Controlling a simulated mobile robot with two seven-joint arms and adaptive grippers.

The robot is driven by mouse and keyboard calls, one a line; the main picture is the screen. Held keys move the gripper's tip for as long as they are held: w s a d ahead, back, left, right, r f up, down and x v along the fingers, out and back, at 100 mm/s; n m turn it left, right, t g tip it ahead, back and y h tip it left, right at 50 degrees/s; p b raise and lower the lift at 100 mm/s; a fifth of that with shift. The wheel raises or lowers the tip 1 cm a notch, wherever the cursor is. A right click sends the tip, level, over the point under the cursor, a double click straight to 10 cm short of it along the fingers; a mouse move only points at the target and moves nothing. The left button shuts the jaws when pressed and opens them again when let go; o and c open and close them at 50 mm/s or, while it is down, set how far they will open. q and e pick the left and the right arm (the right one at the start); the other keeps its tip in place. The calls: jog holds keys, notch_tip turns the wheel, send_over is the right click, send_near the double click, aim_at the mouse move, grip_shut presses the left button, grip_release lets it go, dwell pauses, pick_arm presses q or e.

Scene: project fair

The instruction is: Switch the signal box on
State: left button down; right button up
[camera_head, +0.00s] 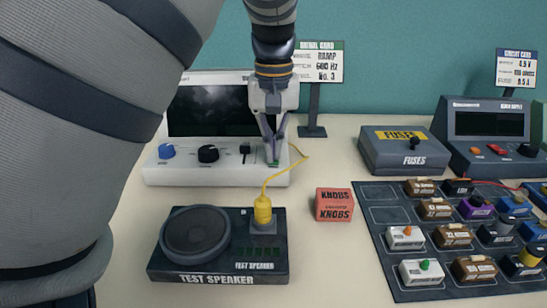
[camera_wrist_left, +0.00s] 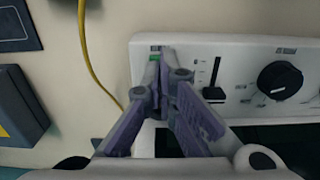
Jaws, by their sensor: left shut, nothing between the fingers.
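The signal box (camera_head: 215,176) is a white unit with a dark screen (camera_head: 208,108), a blue knob (camera_head: 166,151), a black knob (camera_head: 208,153) and a black slider (camera_head: 245,148). It also shows in the left wrist view (camera_wrist_left: 300,45), with its slider (camera_wrist_left: 213,78) and black knob (camera_wrist_left: 279,80). My left gripper (camera_head: 273,160) is shut and empty, pointing down at the right end of its front panel. In the left wrist view its fingertips (camera_wrist_left: 160,58) are over a small green patch (camera_wrist_left: 155,49) on the panel. They largely hide the switch area, so its position and any contact cannot be told.
A yellow cable (camera_head: 283,172) runs from the box's right side to a yellow plug on the black test speaker (camera_head: 218,276). An orange knobs box (camera_head: 334,204), a grey fuses box (camera_head: 405,150) and a dark tray of components (camera_head: 385,240) stand to the right. A card stand (camera_head: 313,120) is behind.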

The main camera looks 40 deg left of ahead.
pick_arm(q)
jog(key=shift+f, duration=0.35)
notch_tip(320, 180, up, 10)
dwell(0.9)
